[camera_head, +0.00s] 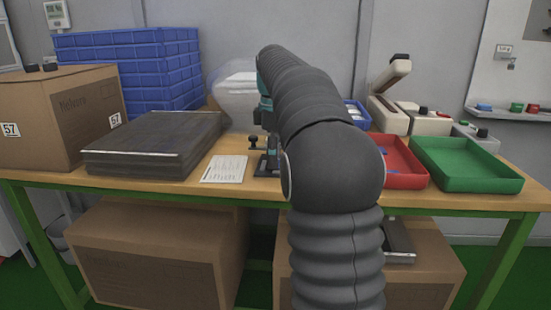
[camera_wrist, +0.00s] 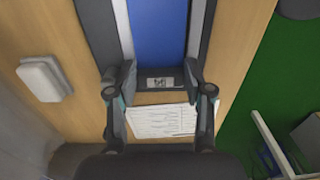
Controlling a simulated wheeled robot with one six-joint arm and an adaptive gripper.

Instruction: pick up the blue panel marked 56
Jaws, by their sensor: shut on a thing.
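In the wrist view a long blue panel (camera_wrist: 157,35) runs up from between my fingers to the top edge. It has pale and grey side borders. A small pale label sits on the dark end between the fingertips, and its number is too small to read. My gripper (camera_wrist: 161,80) is shut with a finger on each side of this end. In the head view my gripper (camera_head: 266,150) is low over the table, partly hidden behind my arm. I cannot make out the blue panel in that view.
A dark flat stack (camera_head: 150,145) lies left of a white sheet (camera_head: 225,169) on the wooden table. Left are a cardboard box (camera_head: 55,120) and blue crates (camera_head: 150,80). Right are a red tray (camera_head: 402,180) and a green tray (camera_head: 465,188).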

